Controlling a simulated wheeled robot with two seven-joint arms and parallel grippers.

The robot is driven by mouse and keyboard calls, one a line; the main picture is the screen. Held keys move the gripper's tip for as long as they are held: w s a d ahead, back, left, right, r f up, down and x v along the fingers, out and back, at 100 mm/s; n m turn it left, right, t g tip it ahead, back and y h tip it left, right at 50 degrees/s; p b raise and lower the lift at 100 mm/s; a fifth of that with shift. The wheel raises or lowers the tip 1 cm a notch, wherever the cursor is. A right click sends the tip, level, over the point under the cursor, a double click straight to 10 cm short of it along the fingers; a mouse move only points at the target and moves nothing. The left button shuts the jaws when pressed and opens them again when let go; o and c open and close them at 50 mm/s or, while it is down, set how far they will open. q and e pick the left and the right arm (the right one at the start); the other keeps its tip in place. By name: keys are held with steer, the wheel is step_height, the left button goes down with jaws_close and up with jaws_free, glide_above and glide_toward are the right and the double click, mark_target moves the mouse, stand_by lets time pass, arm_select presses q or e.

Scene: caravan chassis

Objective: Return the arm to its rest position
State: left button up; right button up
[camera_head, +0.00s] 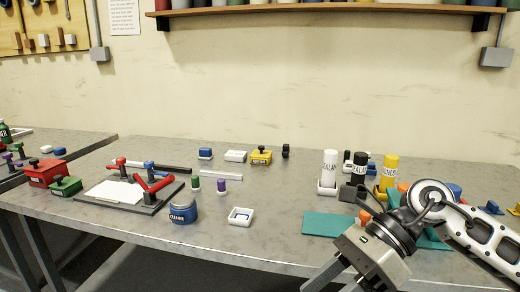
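My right arm (490,240) comes in from the lower right. It reaches over the front right part of the grey table (290,210), in front of a teal mat (328,224). My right gripper (332,279) points down and left near the bottom edge of the picture, by the table's front edge. Its fingertips are cut off, so I cannot tell whether it is open or shut. I see nothing held in the visible part. My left arm and gripper are not in view.
White (329,170), black (359,170) and yellow (389,173) bottles stand behind my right arm. A blue cleaner tin (183,209) and a white dish (241,216) sit near the front. A clamp board (130,192) lies left. The front middle is clear.

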steer(key=a+r+m+t+y, duration=0.35)
steer(key=a+m+y, duration=0.45)
steer(key=m+y, duration=0.3)
steer(key=w+d+f+m+t+h, duration=0.4)
steer(key=m+t, duration=0.4)
steer(key=m, duration=0.4)
steer(key=w+d+f+m+t+h, duration=0.15)
steer(key=f+m+t+h, duration=0.3)
steer(key=m+t, duration=0.6)
steer(key=s+d+f+m+g+h, duration=0.1)
steer(key=s+d+f+m+h, duration=0.15)
steer(key=f+m, duration=0.3)
steer(key=s+d+f+m+g+h, duration=0.1)
steer(key=d+f+m+g+h, duration=0.1)
steer(key=f+m+h, duration=0.3)
steer(key=s+d+f+m+g+h, duration=0.1)
steer(key=s+d+f+m+g, duration=0.1)
steer(key=s+f, duration=0.3)
steer(key=s+d+f+m+g+h, duration=0.1)
steer(key=s+f+m+g, duration=0.2)
steer(key=f, duration=0.5)
steer(key=shift+s+d+f+m, duration=0.4)
steer(key=shift+s+m, duration=0.2)
steer(key=shift+s, duration=0.4)
